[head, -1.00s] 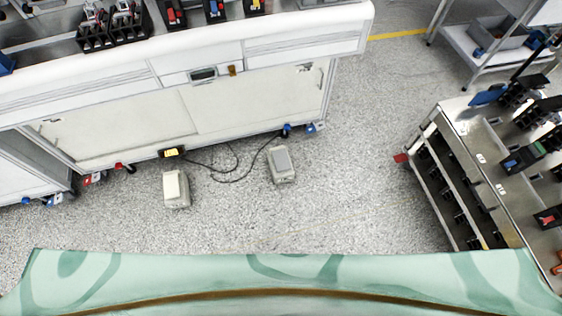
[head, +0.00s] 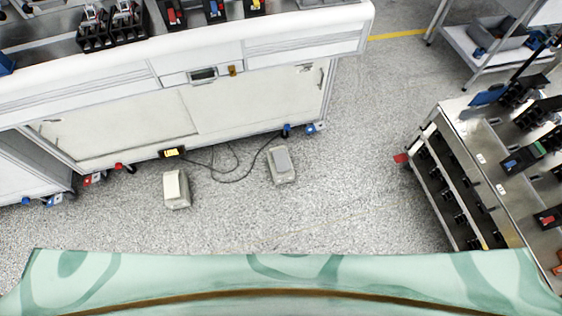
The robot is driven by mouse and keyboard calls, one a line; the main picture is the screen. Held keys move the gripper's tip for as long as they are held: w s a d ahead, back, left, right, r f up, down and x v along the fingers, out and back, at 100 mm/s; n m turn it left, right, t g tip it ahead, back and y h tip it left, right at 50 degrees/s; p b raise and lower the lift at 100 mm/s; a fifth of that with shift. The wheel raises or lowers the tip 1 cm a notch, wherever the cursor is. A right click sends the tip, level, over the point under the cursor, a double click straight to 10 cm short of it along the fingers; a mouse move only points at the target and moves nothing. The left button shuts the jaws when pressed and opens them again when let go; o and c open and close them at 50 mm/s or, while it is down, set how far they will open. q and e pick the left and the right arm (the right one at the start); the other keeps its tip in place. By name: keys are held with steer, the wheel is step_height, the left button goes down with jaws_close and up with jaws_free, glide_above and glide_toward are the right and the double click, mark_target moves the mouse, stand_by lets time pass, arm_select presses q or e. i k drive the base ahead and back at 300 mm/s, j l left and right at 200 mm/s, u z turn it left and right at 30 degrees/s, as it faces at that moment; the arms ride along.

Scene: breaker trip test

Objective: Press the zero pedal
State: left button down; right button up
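Two pedals with pale grey housings sit on the speckled floor in front of the white bench. The left pedal (head: 176,189) has a cream top plate. The right pedal (head: 281,165) has a grey top plate and a dark cable running back toward the bench. I cannot tell from any readable label which one is the zero pedal. Neither of my grippers is in view.
The white bench (head: 200,120) stands behind the pedals, with breakers on its top. A yellow-and-black box (head: 172,152) and cables lie at its foot. A metal cart (head: 470,150) with breakers stands at the right. The floor in front of the pedals is clear.

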mark_target(281, 160)
steer(key=i+l+z, duration=0.15)
steer(key=i+z, duration=0.15)
steer(key=i, duration=0.4)
steer(key=i+z, duration=0.25)
steer(key=i, duration=0.5)
